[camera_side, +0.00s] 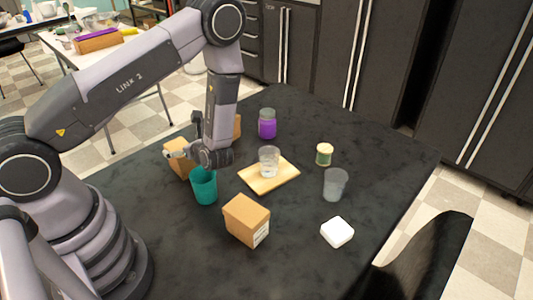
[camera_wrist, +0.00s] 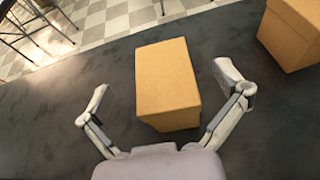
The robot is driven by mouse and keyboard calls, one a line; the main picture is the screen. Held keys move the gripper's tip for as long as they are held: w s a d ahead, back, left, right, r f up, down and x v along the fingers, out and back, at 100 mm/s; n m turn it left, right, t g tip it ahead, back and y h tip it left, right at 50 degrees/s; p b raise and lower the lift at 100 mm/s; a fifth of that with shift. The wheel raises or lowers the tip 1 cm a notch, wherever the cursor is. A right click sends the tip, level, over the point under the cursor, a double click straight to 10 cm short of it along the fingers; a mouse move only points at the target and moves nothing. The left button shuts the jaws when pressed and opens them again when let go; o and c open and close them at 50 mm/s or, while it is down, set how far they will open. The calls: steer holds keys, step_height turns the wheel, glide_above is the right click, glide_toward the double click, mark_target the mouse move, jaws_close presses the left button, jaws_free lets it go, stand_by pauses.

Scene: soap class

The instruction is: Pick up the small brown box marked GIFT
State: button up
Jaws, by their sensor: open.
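A brown box (camera_wrist: 167,82) lies between the two spread fingers of my gripper (camera_wrist: 163,88) in the wrist view, with a gap on each side. In the side view this brown box (camera_side: 179,160) is partly hidden by my gripper (camera_side: 186,140), which is open and empty beside it. A second brown box (camera_wrist: 292,32) is at the upper right of the wrist view. In the side view, a brown box (camera_side: 237,126) shows partly behind my arm, and another brown box (camera_side: 246,219) with a white label stands at the front. I cannot read GIFT on any box.
A teal cup (camera_side: 204,187) stands close below my gripper. A wooden board (camera_side: 283,181) carries a clear glass (camera_side: 269,160). A purple jar (camera_side: 267,124), a small green-and-cream jar (camera_side: 324,154), a grey cup (camera_side: 334,184) and a white block (camera_side: 337,232) stand farther right on the dark table (camera_side: 300,270).

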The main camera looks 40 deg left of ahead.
mark_target(175, 143)
steer(key=shift+x, duration=3.1)
steer(key=c, duration=1.3)
